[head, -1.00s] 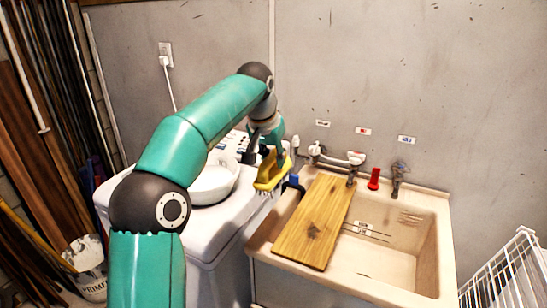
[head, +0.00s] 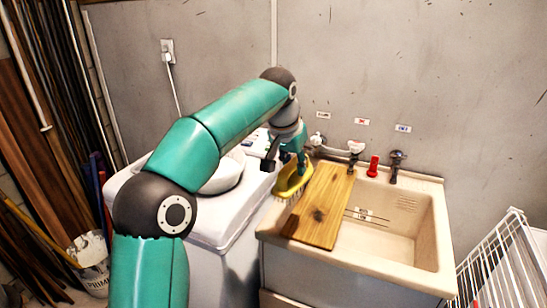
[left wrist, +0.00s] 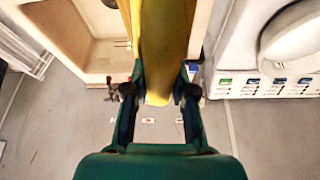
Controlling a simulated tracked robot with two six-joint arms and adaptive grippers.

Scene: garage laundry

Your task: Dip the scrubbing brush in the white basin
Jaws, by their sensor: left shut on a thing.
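My left gripper (head: 299,160) is shut on the scrubbing brush (head: 292,182), which has a yellow body and pale bristles facing down. It holds the brush at the left edge of the sink, beside the wooden board; I cannot tell whether the bristles touch anything. The white basin (head: 228,178) sits on the white washing machine, left of the brush, partly hidden behind my left arm. In the left wrist view, the brush (left wrist: 165,45) sits between the fingers of my gripper (left wrist: 160,92), and part of the basin (left wrist: 292,38) shows at right. My right gripper is out of view.
The wooden board (head: 322,208) lies across the left part of the beige sink (head: 425,225). Taps and a red object (head: 373,166) stand along its back edge. The washing machine (head: 215,228) has free top beside the basin. A white wire rack (head: 500,265) stands at right.

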